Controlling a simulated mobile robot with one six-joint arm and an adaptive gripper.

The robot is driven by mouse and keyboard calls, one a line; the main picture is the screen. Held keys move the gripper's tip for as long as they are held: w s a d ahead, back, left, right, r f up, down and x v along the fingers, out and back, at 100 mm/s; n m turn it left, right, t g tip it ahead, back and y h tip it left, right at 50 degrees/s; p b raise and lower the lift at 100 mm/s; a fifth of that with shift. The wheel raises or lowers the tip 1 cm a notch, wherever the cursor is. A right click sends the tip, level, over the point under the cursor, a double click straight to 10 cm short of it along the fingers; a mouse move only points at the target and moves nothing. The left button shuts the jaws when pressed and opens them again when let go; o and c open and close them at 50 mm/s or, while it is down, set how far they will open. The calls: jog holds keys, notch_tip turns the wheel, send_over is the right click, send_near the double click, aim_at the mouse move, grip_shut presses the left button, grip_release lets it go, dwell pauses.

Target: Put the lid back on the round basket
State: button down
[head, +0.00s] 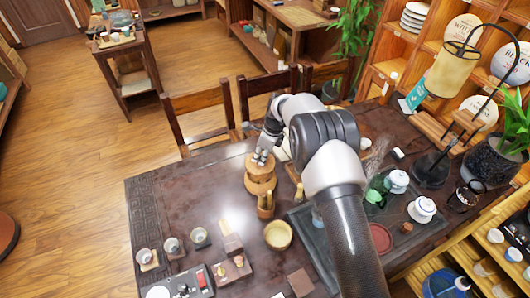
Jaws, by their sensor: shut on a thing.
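The round basket (260,186) is a tan, short cylinder standing on the dark table near its far edge. A tan round lid (260,171) is directly over the basket and looks roughly level. I cannot tell whether it rests on the rim or hangs just above it. My gripper (261,157) points down at the top of the lid and is shut on it. My arm reaches in from the front of the table. The inside of the basket is hidden.
A tan cup-like holder (265,207) and an open tan bowl (278,236) stand just in front of the basket. A dark tea tray (318,245) with white teaware is to the right. Chairs (202,115) line the far edge.

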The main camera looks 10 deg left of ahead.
jog(key=shift+f+b, duration=1.6)
jog(key=shift+f, duration=1.2)
jog(key=shift+f+b, duration=0.15)
jog(key=shift+b, duration=0.45)
dwell(0.4)
jog(key=c, duration=1.5)
grip_release()
jog(key=shift+o, duration=0.7)
jog(key=o, duration=0.4)
jog(key=shift+r, duration=0.2)
